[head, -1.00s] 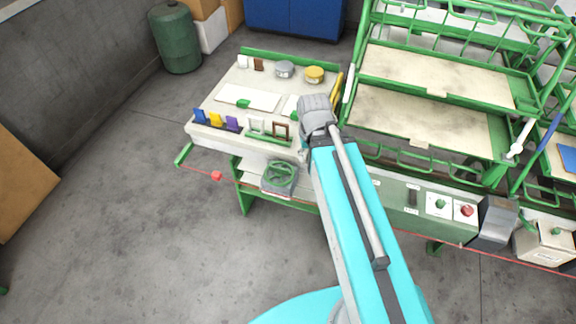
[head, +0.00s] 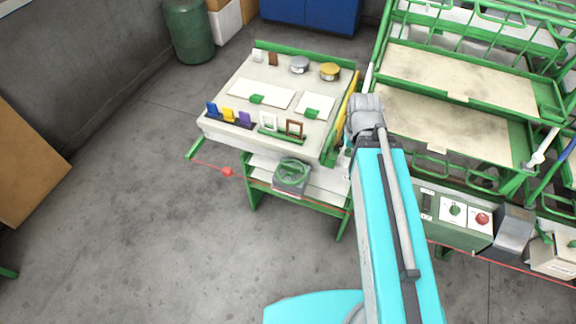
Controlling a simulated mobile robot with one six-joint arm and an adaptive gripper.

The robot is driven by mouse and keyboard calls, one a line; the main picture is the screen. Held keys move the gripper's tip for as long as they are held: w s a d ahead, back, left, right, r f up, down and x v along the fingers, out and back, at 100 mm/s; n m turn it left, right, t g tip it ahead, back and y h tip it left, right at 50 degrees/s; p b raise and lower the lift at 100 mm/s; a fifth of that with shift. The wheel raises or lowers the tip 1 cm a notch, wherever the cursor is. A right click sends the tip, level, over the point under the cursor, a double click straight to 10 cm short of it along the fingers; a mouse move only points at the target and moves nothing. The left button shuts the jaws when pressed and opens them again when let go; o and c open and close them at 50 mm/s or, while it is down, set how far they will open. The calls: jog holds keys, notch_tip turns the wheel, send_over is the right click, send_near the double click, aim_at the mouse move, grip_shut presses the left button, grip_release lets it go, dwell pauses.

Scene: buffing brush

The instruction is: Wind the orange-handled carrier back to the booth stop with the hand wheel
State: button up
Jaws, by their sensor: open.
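A green hand wheel (head: 291,170) sits on a grey housing under the front edge of the workbench, left of my arm. It is in plain sight with nothing touching it. I cannot make out an orange-handled carrier in this view. My arm rises from the bottom edge to a grey joint beside the bench's right end. My gripper does not show; it is beyond or behind the arm.
The bench (head: 225,135) holds white boards, tins and coloured cards. A control panel (head: 455,222) and green racks (head: 450,75) stand right. The floor at front left is clear.

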jog(key=m+b, duration=1.1)
jog(key=m, duration=1.1)
send_over(291, 166)
notch_tip(291, 166, down, 11)
jog(key=shift+w, duration=0.15)
jog(key=shift+f, duration=0.1)
notch_tip(291, 166, down, 14)
jog(key=b, duration=1.3)
jog(key=shift+r+b, duration=0.25)
jog(key=shift+b, duration=0.1)
